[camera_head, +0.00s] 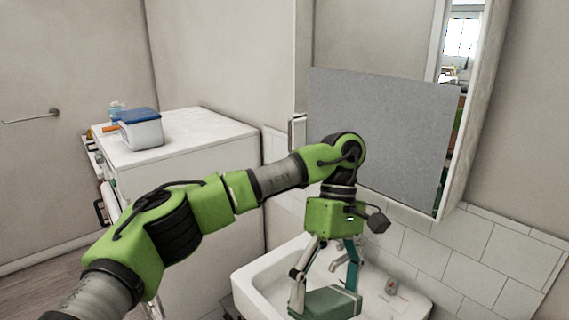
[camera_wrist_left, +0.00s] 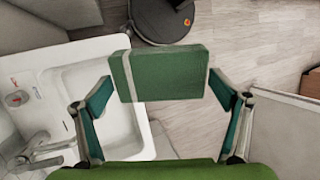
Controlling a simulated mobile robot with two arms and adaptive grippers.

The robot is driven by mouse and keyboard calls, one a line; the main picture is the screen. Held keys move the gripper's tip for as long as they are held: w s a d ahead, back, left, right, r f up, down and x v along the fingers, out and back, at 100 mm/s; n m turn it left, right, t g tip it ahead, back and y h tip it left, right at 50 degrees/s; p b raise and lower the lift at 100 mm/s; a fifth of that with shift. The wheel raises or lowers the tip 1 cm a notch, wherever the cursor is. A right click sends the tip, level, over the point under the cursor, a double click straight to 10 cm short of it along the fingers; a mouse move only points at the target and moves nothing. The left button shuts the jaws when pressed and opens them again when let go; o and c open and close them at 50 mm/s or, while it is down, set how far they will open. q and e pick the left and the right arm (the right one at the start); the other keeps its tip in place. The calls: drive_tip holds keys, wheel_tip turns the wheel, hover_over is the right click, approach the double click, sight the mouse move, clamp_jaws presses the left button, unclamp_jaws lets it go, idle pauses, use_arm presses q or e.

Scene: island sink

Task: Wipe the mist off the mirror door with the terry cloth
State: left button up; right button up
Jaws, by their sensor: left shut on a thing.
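The mirror door (camera_head: 370,40) of the wall cabinet is at the upper right in the head view. A flat grey misted patch (camera_head: 405,130) covers its lower part, and my left arm hides a bit of it. My left gripper (camera_head: 325,298) points down over the sink, below and in front of the mirror, apart from it. It is shut on the green terry cloth (camera_head: 332,303), a folded block with a pale stripe. The cloth (camera_wrist_left: 172,72) shows between both fingers in the left wrist view. My right gripper is not in view.
The white sink (camera_head: 250,279) with a faucet (camera_head: 340,258) lies under the mirror, with a small item (camera_head: 391,287) on its rim. A white cabinet (camera_head: 190,135) at left carries a blue-lidded box (camera_head: 142,130). Open floor shows in the left wrist view.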

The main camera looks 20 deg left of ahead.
use_arm(q)
drive_tip(key=w+r+n+t+h+p, duration=0.1)
drive_tip(key=w+r+n+t+h, duration=0.6)
drive_tip(key=w+r+n+h, duration=0.9)
drive_tip(key=w+a+f+n+t+y+p, duration=0.1)
drive_tip(key=w+a+f+n+t+y, duration=0.2)
drive_tip(key=a+n+t, duration=0.35)
drive_tip(key=w+a+n+t+y, duration=0.3)
drive_tip(key=w+a+n+t, duration=0.1)
drive_tip(key=a+n+t, duration=0.3)
drive_tip(key=shift+m, duration=0.35)
drive_tip(key=x, duration=0.2)
drive_tip(key=b+x, duration=0.1)
drive_tip(key=x, duration=0.2)
drive_tip(key=shift+w+a, duration=0.15)
drive_tip(key=shift+w, duration=0.3)
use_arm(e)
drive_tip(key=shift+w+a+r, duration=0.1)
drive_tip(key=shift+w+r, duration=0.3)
use_arm(q)
drive_tip(key=shift+x, duration=0.9)
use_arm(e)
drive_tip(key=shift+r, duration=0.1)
